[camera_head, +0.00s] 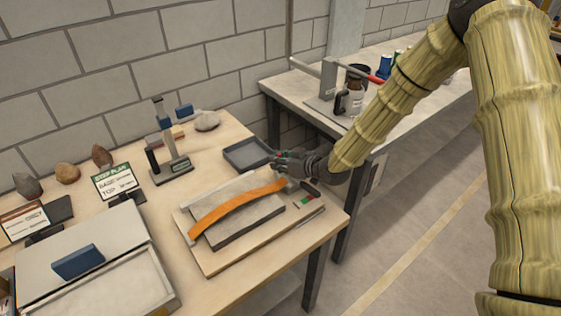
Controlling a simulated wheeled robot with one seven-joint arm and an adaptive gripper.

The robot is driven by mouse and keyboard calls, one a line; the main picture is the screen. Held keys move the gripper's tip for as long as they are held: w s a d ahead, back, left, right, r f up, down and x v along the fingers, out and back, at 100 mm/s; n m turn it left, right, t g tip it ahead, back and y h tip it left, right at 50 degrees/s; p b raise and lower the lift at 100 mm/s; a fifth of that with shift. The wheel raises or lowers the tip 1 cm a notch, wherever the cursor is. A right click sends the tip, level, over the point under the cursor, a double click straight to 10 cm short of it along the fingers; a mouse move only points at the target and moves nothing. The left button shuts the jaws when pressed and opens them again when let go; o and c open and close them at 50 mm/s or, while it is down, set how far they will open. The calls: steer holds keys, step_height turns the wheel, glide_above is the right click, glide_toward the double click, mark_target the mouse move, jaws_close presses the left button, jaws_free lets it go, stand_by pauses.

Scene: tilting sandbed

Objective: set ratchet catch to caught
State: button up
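An orange strap (236,207) runs over a grey slab (241,229) on a wooden board (214,266). At the strap's right end is a small dark lever-like part (309,188), with a little plate marked red and green (304,201) beside it. This looks like the ratchet catch, but it is too small to tell its setting. My gripper (279,163) reaches in from the right, its fingers pointing left over the strap's right end. It partly hides that end. I cannot tell whether it touches anything or how far its fingers are apart.
A dark tray (248,154) lies just behind my gripper. A grey stand (171,168), a sign (115,181) and several stones are at the back left. A pale box with a blue block (78,261) is at front left. A second bench (325,109) stands behind.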

steer(key=o, duration=0.3)
steer(key=v, duration=1.2)
steer(key=shift+f, duration=0.1)
steer(key=shift+c, duration=0.4)
